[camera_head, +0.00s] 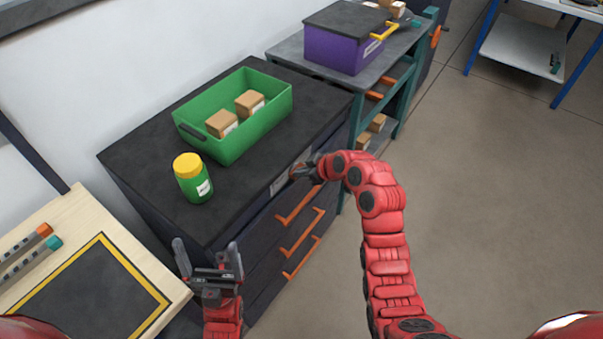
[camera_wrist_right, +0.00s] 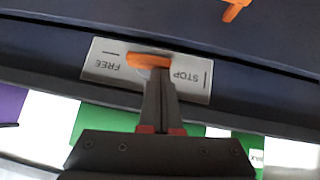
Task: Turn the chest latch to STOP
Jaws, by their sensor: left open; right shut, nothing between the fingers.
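The dark chest of drawers (camera_head: 235,200) carries a pale label plate (camera_head: 281,184) on the upper edge of its front. In the right wrist view the plate (camera_wrist_right: 100,72) appears upside down, with FREE on the left and STOP on the right. The orange latch (camera_wrist_right: 148,60) lies roughly lengthwise along the plate between the two words, its left end near FREE. My right gripper (camera_head: 300,171) is shut and empty, its fingertips (camera_wrist_right: 157,84) right at the latch; I cannot tell whether they touch. They partly hide it. My left gripper (camera_head: 208,258) is open and empty at the chest's near corner.
On the chest top stand a green bin (camera_head: 238,141) with small boxes and a green jar (camera_head: 192,182) with a yellow lid. Orange drawer handles (camera_head: 300,228) stick out below the latch. A purple box (camera_head: 340,48) sits on the neighbouring cart. Floor at right is clear.

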